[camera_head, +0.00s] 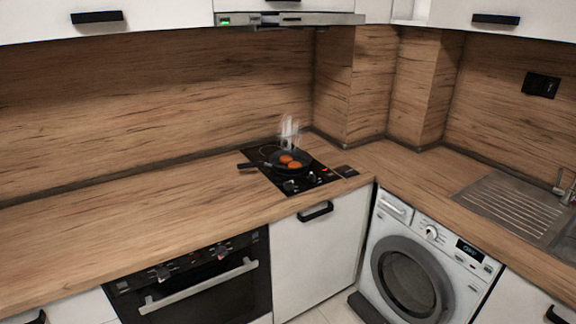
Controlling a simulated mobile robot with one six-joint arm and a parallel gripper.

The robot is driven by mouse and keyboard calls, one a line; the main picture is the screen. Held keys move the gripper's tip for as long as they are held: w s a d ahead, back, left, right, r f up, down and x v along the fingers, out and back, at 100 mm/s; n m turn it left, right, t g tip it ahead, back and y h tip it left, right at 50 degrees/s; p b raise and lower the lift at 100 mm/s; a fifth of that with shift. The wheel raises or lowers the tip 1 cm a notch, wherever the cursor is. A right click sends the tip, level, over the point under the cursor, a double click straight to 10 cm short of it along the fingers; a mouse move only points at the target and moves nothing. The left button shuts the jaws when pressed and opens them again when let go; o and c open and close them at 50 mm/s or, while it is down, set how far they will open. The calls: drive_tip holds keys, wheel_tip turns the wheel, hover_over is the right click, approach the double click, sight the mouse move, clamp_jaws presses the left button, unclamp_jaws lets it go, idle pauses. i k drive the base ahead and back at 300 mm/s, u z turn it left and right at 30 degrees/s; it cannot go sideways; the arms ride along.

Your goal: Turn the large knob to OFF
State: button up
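Several round knobs are in the head view, and I cannot tell for certain which one is the large knob. The black hob (256,157) has small dark knobs (289,186) along its front edge. The oven front has a left knob (163,272) and a right knob (221,252) above its handle. The washing machine has a pale round dial (431,232). Markings and the OFF position are too small to read. A dark pan (273,160) with orange round food stands on the hob, with white steam above it. My gripper is not in view.
The wooden worktop (120,230) left of the hob is bare. The pan's handle (248,166) points left over the worktop. A sink with a drainer (510,205) lies at the right. A hood (290,19) and cupboards hang above. A white cabinet door (318,260) is below the hob.

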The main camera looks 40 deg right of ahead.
sight(288, 185)
drive_tip(key=k, duration=1.35)
drive_tip(key=z, duration=0.55)
drive_tip(key=i, duration=1.55)
drive_tip(key=z, duration=0.2)
